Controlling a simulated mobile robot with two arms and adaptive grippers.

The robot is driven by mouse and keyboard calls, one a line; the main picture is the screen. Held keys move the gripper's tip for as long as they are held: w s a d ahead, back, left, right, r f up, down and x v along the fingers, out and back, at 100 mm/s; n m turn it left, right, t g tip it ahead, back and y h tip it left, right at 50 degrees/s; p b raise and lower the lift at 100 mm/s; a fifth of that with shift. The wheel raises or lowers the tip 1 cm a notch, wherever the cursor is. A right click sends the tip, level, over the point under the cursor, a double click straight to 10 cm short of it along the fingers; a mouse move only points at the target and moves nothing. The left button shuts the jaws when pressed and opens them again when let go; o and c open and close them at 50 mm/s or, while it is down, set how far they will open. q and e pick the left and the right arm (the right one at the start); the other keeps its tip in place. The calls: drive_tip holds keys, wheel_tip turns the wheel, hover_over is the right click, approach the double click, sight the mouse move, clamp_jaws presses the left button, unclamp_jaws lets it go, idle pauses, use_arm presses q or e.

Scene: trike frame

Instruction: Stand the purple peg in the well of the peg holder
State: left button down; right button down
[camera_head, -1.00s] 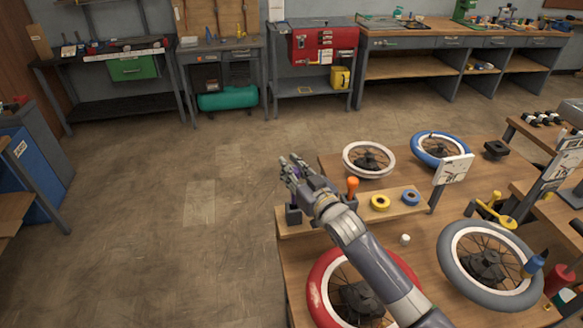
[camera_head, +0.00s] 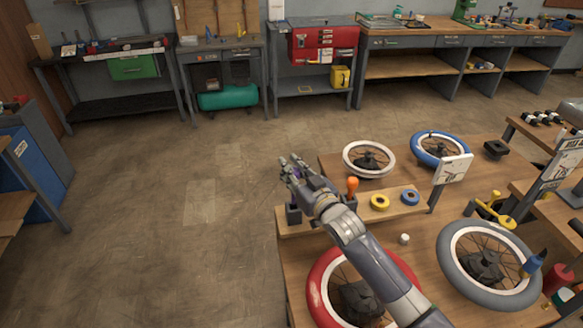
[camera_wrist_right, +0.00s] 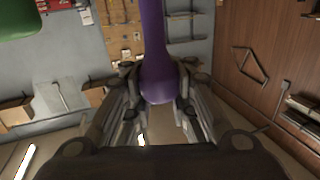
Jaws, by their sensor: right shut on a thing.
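My right gripper (camera_head: 292,172) reaches over the left end of the wooden shelf on the workbench. It is shut on the purple peg (camera_wrist_right: 156,45), whose rounded end sits between the fingers in the wrist view. In the head view a small strip of the purple peg (camera_head: 293,197) shows just above the dark peg holder (camera_head: 293,215). The fingers hide the rest of the peg, and I cannot tell whether its lower end is inside the well. My left gripper is not in view.
An orange-topped peg (camera_head: 352,185), a yellow ring (camera_head: 380,202) and a blue ring (camera_head: 410,197) stand on the shelf right of my gripper. A red-tyred wheel (camera_head: 322,285) lies below my arm. The floor to the left is clear.

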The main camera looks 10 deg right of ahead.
idle(0.4)
drive_tip(key=shift+f+b, duration=2.1)
drive_tip(key=shift+f, duration=1.1)
drive_tip(key=c, duration=1.2)
unclamp_jaws()
drive_tip(key=shift+s, duration=0.1)
drive_tip(key=v, duration=1.2)
